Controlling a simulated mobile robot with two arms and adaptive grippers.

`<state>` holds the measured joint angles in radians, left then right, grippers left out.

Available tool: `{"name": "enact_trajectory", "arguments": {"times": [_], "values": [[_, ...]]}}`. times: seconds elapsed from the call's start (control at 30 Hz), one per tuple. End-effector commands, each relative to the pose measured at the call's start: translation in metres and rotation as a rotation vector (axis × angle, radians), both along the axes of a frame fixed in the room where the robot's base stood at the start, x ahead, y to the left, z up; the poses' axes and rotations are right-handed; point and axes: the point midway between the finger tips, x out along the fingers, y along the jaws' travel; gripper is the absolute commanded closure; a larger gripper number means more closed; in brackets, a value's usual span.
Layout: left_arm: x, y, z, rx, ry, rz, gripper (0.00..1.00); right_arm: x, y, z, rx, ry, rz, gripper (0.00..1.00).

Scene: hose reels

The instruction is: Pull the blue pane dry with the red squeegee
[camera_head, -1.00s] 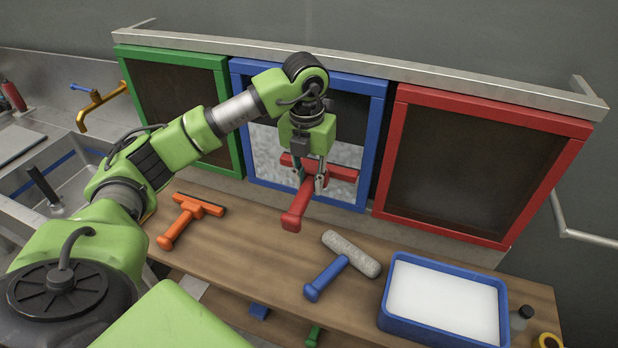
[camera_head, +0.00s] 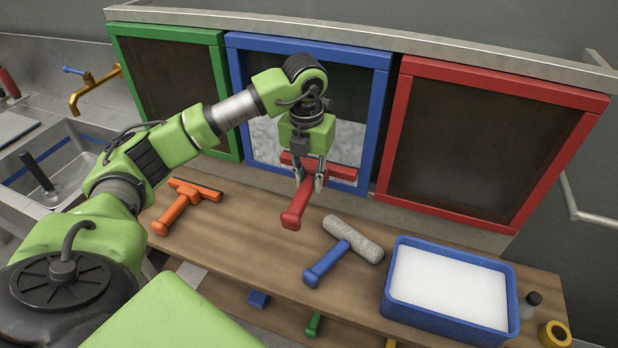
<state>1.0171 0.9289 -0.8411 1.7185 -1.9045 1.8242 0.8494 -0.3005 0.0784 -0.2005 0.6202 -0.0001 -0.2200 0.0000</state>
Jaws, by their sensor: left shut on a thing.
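The red squeegee (camera_head: 297,211) is in my left gripper (camera_head: 309,180), which is shut on it. Its handle points down toward me and its crossbar lies toward the pane. The blue-framed pane (camera_head: 379,100) stands upright behind it, in the middle of three panes. The lower part of this pane is covered with whitish wet foam (camera_head: 349,137); the upper part looks dark and clear. The crossbar is in front of the lower foam; I cannot tell if it touches. My arm hides part of the pane. My right gripper is not in view.
A green-framed pane (camera_head: 231,120) and a red-framed pane (camera_head: 393,130) flank it. On the wooden bench (camera_head: 240,249) lie an orange squeegee (camera_head: 176,212), a blue-handled roller (camera_head: 325,265) and a blue tray (camera_head: 391,290) of white liquid. A sink (camera_head: 70,160) is at left.

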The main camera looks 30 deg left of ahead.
Motion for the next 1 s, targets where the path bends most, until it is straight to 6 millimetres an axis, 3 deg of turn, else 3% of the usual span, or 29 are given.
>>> {"name": "enact_trajectory", "arguments": {"times": [0.13,0.43,0.73,1.0], "values": [[0.000,0.000,-0.019,0.000,0.002,0.001,1.00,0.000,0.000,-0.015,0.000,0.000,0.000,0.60],[0.000,0.000,-0.030,0.000,0.003,0.001,1.00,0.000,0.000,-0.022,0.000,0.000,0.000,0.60],[-0.001,0.000,-0.056,0.000,0.003,0.001,1.00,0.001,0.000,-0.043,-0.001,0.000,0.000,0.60],[-0.001,0.000,-0.058,0.000,0.001,0.001,1.00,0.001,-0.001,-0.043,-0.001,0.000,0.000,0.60]]}}
